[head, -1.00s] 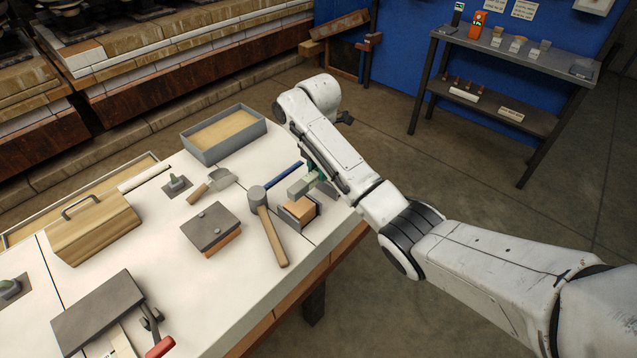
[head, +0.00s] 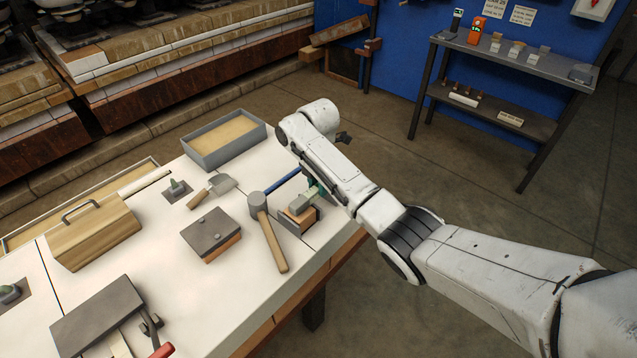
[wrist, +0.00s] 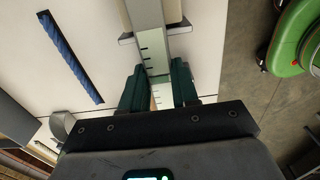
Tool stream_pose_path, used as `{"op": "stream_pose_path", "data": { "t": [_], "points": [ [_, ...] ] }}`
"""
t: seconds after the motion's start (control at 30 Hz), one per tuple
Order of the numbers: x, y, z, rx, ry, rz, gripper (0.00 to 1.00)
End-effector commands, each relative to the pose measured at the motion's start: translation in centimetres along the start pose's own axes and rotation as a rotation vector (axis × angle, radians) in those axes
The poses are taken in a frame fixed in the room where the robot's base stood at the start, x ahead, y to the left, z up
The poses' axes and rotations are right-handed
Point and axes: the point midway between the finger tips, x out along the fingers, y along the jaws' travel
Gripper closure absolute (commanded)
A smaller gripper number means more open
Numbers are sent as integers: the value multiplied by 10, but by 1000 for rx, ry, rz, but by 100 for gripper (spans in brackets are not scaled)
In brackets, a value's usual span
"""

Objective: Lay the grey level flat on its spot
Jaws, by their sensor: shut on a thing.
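My gripper (wrist: 158,88) has its dark green fingers closed on the sides of the grey level (wrist: 152,47), a long bar with dark tick marks. In the head view the level (head: 302,203) shows as a pale grey-green end sticking out left of my gripper (head: 315,192). It is over an orange-brown block in a grey holder (head: 290,222) near the table's right edge. I cannot tell whether the level touches the block. My arm hides the level's far part. The level's marked spot cannot be made out for certain.
A mallet (head: 268,230) lies just left of the holder. A blue rope-like strip (head: 287,178) lies behind it, also in the wrist view (wrist: 72,58).

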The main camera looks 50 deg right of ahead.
Motion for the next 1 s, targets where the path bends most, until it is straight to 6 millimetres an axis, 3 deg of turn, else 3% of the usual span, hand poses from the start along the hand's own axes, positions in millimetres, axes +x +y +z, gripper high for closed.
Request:
{"op": "stream_pose_path", "data": {
  "t": [0.1, 0.13, 0.4, 0.73, 0.87, 1.0],
  "points": [
    [3, 0, 0, 0, -1, 1, 100],
    [4, 0, 0, 0, 0, 0, 70],
    [3, 0, 0, 0, 0, 0, 45],
    [-4, 0, 0, 0, 0, 1, 45],
    [-20, 1, 0, -1, -1, 4, 45],
    [-50, 1, 0, -1, -1, 5, 45]
  ]
}}
